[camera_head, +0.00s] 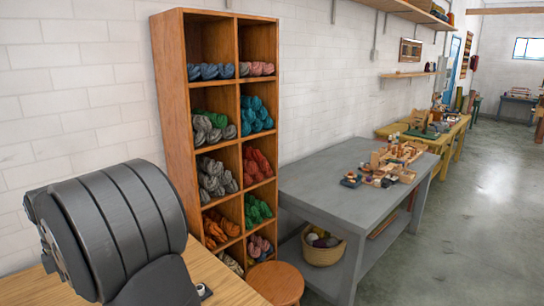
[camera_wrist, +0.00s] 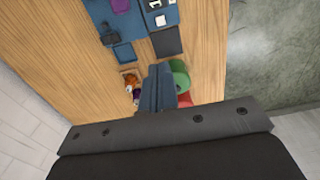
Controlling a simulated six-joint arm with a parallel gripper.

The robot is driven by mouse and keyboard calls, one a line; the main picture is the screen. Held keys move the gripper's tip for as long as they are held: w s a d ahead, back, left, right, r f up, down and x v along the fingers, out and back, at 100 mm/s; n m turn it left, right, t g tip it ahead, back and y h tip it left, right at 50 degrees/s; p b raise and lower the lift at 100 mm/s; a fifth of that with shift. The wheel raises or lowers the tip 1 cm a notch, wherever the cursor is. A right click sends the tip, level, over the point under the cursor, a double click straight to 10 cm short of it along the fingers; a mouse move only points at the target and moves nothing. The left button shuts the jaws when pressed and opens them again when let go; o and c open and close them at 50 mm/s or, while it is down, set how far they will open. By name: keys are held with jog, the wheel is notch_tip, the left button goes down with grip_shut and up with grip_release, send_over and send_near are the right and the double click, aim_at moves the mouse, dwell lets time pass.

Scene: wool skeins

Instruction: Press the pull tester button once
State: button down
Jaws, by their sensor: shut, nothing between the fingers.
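My gripper (camera_wrist: 159,70) points down over a wooden table (camera_wrist: 65,60) in the wrist view. Its dark blue-grey fingers are together with nothing between them. I cannot pick out the pull tester or its button with certainty. A small dark device (camera_wrist: 109,36) stands at the left edge of a blue mat (camera_wrist: 135,25), beyond and left of the fingertips; what it is I cannot tell. In the head view my gripper is not visible, and my dark arm covers most of the near table.
Beside the fingers are a small wooden tray (camera_wrist: 129,75) and a green round thing (camera_wrist: 180,72). A blue square (camera_wrist: 123,52) and a dark square (camera_wrist: 168,41) lie beyond. The head view shows a skein shelf (camera_head: 174,120), a stool (camera_head: 276,280) and a grey bench (camera_head: 315,180).

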dwell(0.4)
notch_tip(320, 180, down, 13)
jog(key=s+n+t, duration=0.1)
jog(key=n+t, duration=0.8)
jog(key=n, duration=0.8)
jog(key=shift+s, duration=0.2)
jog(key=shift+d+f, duration=0.1)
jog(key=shift+f, duration=4.35)
jog(key=shift+f, duration=0.1)
jog(key=shift+f, duration=0.35)
